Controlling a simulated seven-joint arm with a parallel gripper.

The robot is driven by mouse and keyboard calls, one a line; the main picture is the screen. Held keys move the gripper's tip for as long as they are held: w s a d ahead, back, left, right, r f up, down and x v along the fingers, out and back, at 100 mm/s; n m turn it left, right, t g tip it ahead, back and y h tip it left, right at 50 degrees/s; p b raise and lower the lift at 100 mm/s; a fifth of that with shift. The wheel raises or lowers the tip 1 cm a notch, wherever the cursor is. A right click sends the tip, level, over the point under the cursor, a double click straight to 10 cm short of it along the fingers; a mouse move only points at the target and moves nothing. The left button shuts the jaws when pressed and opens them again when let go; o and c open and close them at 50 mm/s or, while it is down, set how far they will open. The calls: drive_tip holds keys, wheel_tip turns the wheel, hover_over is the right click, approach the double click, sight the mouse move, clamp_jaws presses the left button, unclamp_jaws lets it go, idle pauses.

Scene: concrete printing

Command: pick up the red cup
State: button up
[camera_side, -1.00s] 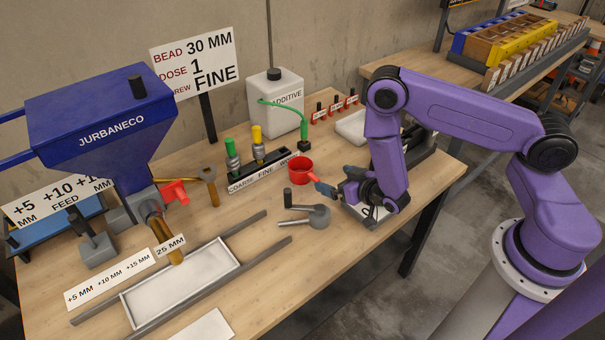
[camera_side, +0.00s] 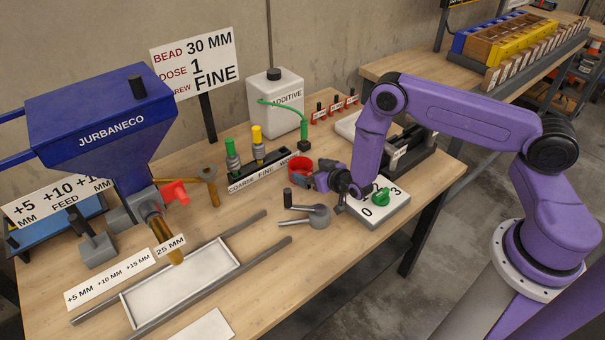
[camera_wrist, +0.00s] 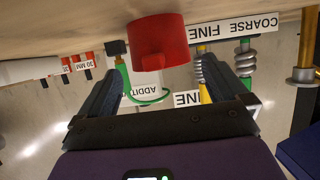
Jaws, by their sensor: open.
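The red cup (camera_side: 299,164) stands upright on the wooden table, just in front of the black rack lettered COARSE FINE. In the wrist view the red cup (camera_wrist: 160,36) appears upside down, ahead of my gripper (camera_wrist: 162,68) and between the lines of its two fingers. A short red handle points from the cup toward the wrist camera. In the side view my gripper (camera_side: 317,180) is low over the table, at the cup's right. Its fingers are apart, with nothing held. My gripper hides the cup's lower right side, and I cannot tell whether a finger touches it.
A grey crank part (camera_side: 318,215) lies just in front of my gripper. The black rack (camera_side: 262,171) with springs and a white additive jug (camera_side: 277,95) stand behind the cup.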

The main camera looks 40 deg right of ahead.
sight(302, 165)
drive_tip(key=shift+x, duration=1.25)
drive_tip(key=c, duration=1)
drive_tip(key=shift+r, duration=0.1)
